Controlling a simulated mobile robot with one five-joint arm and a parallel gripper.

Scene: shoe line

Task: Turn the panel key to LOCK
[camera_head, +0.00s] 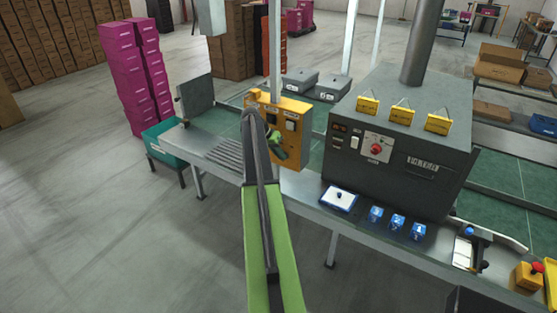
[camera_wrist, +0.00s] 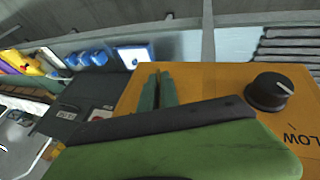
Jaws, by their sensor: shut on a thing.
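The yellow control panel (camera_head: 297,152) stands on a post at the line's edge, partly hidden behind my arm in the head view. In the wrist view its yellow face (camera_wrist: 215,80) fills the middle right, with a black knob (camera_wrist: 268,92) beside upside-down lettering that looks like LOW. My gripper (camera_head: 279,150) is at the panel's lower front. In the wrist view its two dark green fingers (camera_wrist: 157,90) are close together against the panel face. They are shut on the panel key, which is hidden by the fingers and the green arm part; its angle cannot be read.
A dark grey machine (camera_head: 400,140) with a red knob and yellow tags stands right of the panel. Blue blocks (camera_head: 397,222) and a white-topped blue tray (camera_head: 340,198) lie on the bench before it. Magenta boxes (camera_head: 125,70) are stacked at left. The floor in front is clear.

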